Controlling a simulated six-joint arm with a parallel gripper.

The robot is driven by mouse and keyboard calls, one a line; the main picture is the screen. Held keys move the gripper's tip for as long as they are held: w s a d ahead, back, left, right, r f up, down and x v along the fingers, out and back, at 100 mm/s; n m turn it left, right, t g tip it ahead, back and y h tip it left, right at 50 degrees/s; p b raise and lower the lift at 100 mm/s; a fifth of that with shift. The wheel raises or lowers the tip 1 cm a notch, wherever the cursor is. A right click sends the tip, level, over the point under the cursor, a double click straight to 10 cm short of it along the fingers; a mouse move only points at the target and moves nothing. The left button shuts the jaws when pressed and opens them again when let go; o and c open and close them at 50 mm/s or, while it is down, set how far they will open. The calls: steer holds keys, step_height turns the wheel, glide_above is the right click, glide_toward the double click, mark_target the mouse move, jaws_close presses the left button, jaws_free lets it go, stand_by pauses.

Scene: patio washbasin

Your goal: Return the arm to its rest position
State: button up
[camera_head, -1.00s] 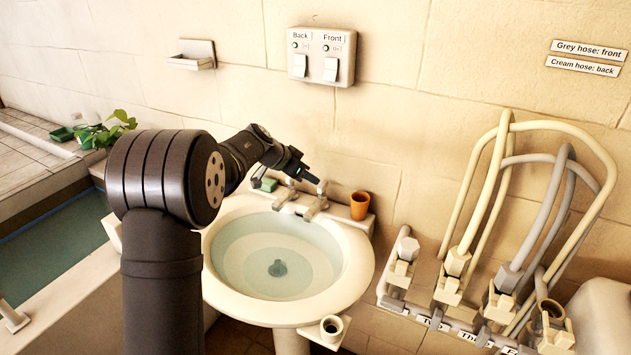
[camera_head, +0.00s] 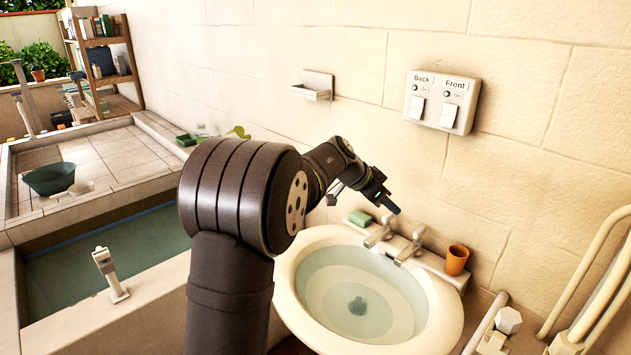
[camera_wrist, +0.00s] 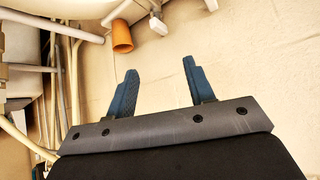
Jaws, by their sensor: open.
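My gripper (camera_head: 388,202) is above the back edge of the washbasin (camera_head: 447,322), near the taps (camera_head: 381,232), in the head view. In the wrist view my gripper (camera_wrist: 158,85) shows two blue fingers spread apart with nothing between them. My dark arm rises in front of the basin's left side and bends toward the wall. The basin holds water, with a dark drain at its bottom.
An orange cup (camera_head: 456,260) and a green soap bar (camera_head: 360,218) stand on the basin's back ledge. A switch box (camera_head: 441,101) marked Back and Front and an empty soap dish (camera_head: 312,87) are on the wall. Pale hoses (camera_head: 590,280) stand at right. A water-filled trough (camera_head: 110,255) lies left.

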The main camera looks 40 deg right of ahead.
mark_target(420, 230)
steer(key=x, duration=1.7)
steer(key=shift+d, duration=0.1)
steer(key=v, duration=1.8)
steer(key=x, duration=1.7)
steer(key=shift+s+d+f, duration=0.3)
steer(key=shift+d+f, duration=0.05)
steer(key=shift+d, duration=0.05)
steer(key=shift+a+r+n+t, duration=0.1)
steer(key=shift+n+t, duration=0.3)
steer(key=shift+n, duration=0.1)
steer(key=shift+s+n+t+h, duration=0.15)
steer(key=shift+n+t+h, duration=0.25)
steer(key=shift+n+t, duration=1.4)
steer(key=shift+s+n+t+y, duration=0.15)
steer(key=shift+n+t+y, duration=0.2)
steer(key=shift+n+t, duration=0.95)
steer(key=shift+s+n+t+y, duration=0.15)
steer(key=shift+n+t+y, duration=0.4)
steer(key=shift+n, duration=1.35)
